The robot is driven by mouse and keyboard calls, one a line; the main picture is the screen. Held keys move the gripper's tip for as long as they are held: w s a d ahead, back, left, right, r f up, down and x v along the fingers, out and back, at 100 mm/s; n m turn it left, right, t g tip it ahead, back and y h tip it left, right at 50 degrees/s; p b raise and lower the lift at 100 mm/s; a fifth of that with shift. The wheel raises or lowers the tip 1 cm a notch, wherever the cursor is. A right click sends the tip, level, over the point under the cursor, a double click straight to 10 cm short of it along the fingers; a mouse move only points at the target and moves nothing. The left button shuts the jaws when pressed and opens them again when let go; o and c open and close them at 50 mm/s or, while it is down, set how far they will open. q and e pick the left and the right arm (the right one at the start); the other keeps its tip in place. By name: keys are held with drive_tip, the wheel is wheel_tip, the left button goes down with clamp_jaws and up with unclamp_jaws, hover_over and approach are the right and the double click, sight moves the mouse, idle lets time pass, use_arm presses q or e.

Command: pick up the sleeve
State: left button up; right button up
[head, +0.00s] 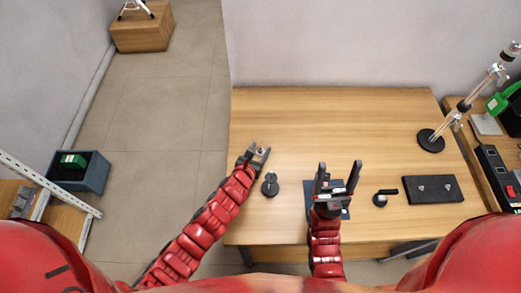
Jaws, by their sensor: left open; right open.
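My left gripper (259,151) is open over the table's left part, near its left edge. A small light-grey piece shows at its fingers; it may be the sleeve, but it is too small to tell, and I cannot tell whether it is part of the gripper. A dark round-based piece with a knob-like top (270,184) stands on the table just right of the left gripper, apart from it. My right gripper (339,168) is open, its fingers pointing away over the table. It partly hides a dark blue pad (311,188) beneath it.
A jointed stand (431,140) rises at the back right. The table's back middle is clear.

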use_arm(q)
drive_tip(key=shift+w+d+f, duration=0.2)
drive_tip(key=shift+w+f, duration=0.15)
drive_tip(key=shift+w, duration=0.15)
clamp_jaws()
drive_tip(key=shift+r, duration=0.1)
